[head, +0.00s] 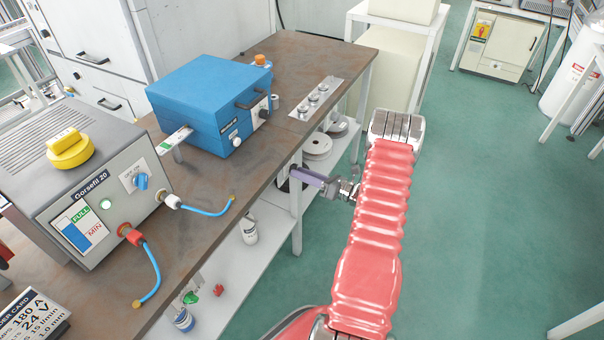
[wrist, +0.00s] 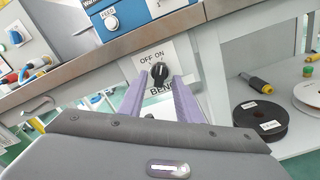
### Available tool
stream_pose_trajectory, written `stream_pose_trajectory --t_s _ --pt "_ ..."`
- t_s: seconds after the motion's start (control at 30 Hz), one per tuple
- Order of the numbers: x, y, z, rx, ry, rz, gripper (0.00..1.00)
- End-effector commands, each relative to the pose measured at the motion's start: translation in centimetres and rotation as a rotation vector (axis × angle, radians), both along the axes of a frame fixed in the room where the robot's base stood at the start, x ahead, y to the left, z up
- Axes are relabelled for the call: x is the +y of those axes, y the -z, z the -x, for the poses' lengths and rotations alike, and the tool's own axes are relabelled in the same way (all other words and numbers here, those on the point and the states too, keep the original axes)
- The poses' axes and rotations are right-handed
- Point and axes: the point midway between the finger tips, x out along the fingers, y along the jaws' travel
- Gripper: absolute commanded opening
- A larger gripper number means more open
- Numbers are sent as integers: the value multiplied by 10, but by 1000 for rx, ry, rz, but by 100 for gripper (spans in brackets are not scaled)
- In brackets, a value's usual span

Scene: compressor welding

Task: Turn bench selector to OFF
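The bench selector (wrist: 159,72) is a small black knob on a white plate (wrist: 152,56) marked OFF and ON, on the bench's front edge in the wrist view. A lower label there is partly hidden. The knob's exact pointing is too small to tell. My gripper (wrist: 161,80) is open, with one purple finger on each side of the knob in the picture. I cannot tell whether the fingers touch it. In the head view my gripper (head: 306,176) is at the bench's front edge, and the selector is not visible there.
The bench top (head: 215,190) carries a grey Gorsefil 20 machine (head: 110,190) with blue hoses and a blue box (head: 205,100). Spools (wrist: 262,120) lie on the shelf below. A yellow-and-black tool (wrist: 260,85) lies behind them.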

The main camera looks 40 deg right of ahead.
Motion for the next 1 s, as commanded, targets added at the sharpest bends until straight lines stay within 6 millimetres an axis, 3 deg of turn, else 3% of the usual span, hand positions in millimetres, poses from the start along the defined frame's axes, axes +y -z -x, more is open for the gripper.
stream_pose_trajectory --t_s 0.37,0.8,1.0 --pt "2 0 -5 0 0 0 31" --pt "2 0 -5 0 1 0 0" --pt "-1 0 -4 1 2 0 0"
